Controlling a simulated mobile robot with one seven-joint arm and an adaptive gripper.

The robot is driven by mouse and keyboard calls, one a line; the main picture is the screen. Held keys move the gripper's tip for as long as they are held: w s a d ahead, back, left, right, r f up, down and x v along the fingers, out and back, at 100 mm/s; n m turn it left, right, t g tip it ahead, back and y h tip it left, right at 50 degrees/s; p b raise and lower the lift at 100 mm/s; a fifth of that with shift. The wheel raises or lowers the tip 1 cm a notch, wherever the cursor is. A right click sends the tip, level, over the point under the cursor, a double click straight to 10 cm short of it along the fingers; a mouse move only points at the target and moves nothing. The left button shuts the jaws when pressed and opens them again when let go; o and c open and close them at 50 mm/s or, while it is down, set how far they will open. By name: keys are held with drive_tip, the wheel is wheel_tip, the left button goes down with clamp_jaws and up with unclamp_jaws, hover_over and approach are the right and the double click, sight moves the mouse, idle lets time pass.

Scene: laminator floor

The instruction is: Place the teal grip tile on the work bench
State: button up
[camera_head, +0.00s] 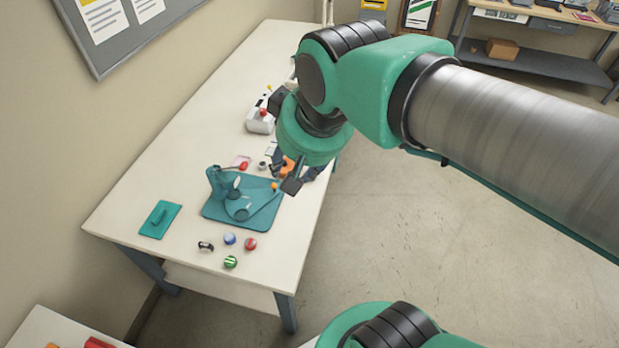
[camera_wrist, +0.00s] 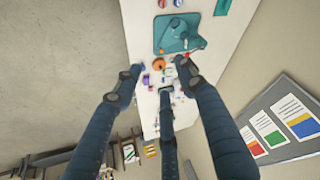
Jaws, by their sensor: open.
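In the wrist view the tile (camera_wrist: 222,7) is at the top edge, partly cut off. My gripper (camera_wrist: 160,78) is open in the wrist view, its three dark fingers spread with nothing held between them. In the head view my gripper (camera_head: 284,178) is over the bench's right side, right of the tile and well apart from it. My arm partly hides it there.
A teal hand press on a teal base plate (camera_head: 212,211) stands right of the tile. Several small coloured balls (camera_head: 230,239) lie near the front edge. A white device (camera_head: 261,118) stands farther back. A shelf (camera_head: 540,62) is at back right. Floor right of the bench is clear.

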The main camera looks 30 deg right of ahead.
drive_tip(key=shift+n, duration=0.3)
drive_tip(key=s, duration=0.1)
drive_tip(key=s+f, duration=0.1)
drive_tip(key=s, duration=0.1)
drive_tip(key=s+d, duration=0.1)
drive_tip(key=shift+s+f, duration=0.3)
drive_tip(key=shift+f, duration=0.05)
wheel_tip(320, 180, down, 8)
drive_tip(key=b, duration=0.8)
drive_tip(key=shift+f, duration=0.25)
